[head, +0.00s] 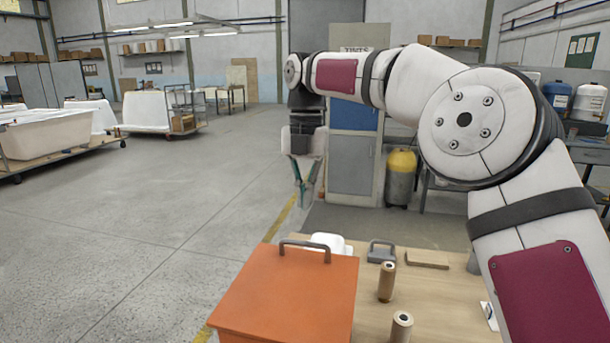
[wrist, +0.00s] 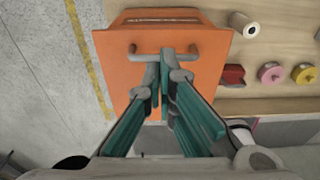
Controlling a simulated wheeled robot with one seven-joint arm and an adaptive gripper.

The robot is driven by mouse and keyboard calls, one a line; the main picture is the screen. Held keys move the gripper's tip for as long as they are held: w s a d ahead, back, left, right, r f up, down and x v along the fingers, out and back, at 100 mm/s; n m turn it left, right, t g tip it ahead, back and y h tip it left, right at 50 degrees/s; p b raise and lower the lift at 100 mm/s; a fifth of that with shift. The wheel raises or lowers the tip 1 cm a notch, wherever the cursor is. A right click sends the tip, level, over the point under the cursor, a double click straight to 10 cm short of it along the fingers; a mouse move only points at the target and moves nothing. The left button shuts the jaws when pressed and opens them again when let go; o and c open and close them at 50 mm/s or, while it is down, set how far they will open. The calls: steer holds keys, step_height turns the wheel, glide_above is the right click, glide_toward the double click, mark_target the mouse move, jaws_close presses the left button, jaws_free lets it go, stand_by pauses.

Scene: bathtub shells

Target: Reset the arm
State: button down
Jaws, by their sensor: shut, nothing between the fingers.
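My arm reaches across the head view from the right, bent at its elbow. My gripper (head: 304,199) hangs pointing down beyond the far side of the workbench, with green fingers. In the wrist view my gripper (wrist: 163,88) is shut, its fingertips together and nothing between them. Behind the fingertips in that view is an orange box (wrist: 213,55) with a grey bar handle. The orange box (head: 290,300) also stands at the near left of the bench in the head view. My gripper appears apart from it.
The wooden workbench (head: 445,300) holds two spools (head: 386,282), a grey-handled tool (head: 381,252) and a white item (head: 330,243). The wrist view shows pink (wrist: 270,73) and yellow (wrist: 304,73) rolls. A yellow-topped bin (head: 400,178) stands behind. The floor at left is open, with bathtub shells (head: 58,132) farther back.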

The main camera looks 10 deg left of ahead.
steer(key=s+d+r+m+t+h+p, duration=0.1)
steer(key=s+d+r+m, duration=0.25)
steer(key=r, duration=0.25)
steer(key=s+d+r+m+t, duration=0.1)
steer(key=s+d+r+m, duration=0.2)
steer(key=s+r+m, duration=0.15)
steer(key=s+d+r+m+t+p, duration=0.1)
steer(key=s+d+m, duration=0.7)
steer(key=s+m, duration=0.1)
steer(key=s+d+f+m, duration=0.3)
steer(key=s+f+m, duration=0.1)
steer(key=s+m, duration=0.1)
steer(key=s+d+f+m+t+p, duration=0.1)
steer(key=s+d+f+m, duration=0.2)
steer(key=s+m, duration=0.3)
steer(key=s+d+f+m+t+y, duration=0.1)
steer(key=s+d+f+m, duration=0.3)
steer(key=s, duration=0.4)
steer(key=shift+s+d+f+m+p, duration=0.15)
steer(key=shift+d+f+m+p, duration=0.2)
steer(key=shift+d+m, duration=0.6)
steer(key=shift+s+a+m, duration=0.1)
steer(key=shift+a+m, duration=0.1)
steer(key=shift+m, duration=0.05)
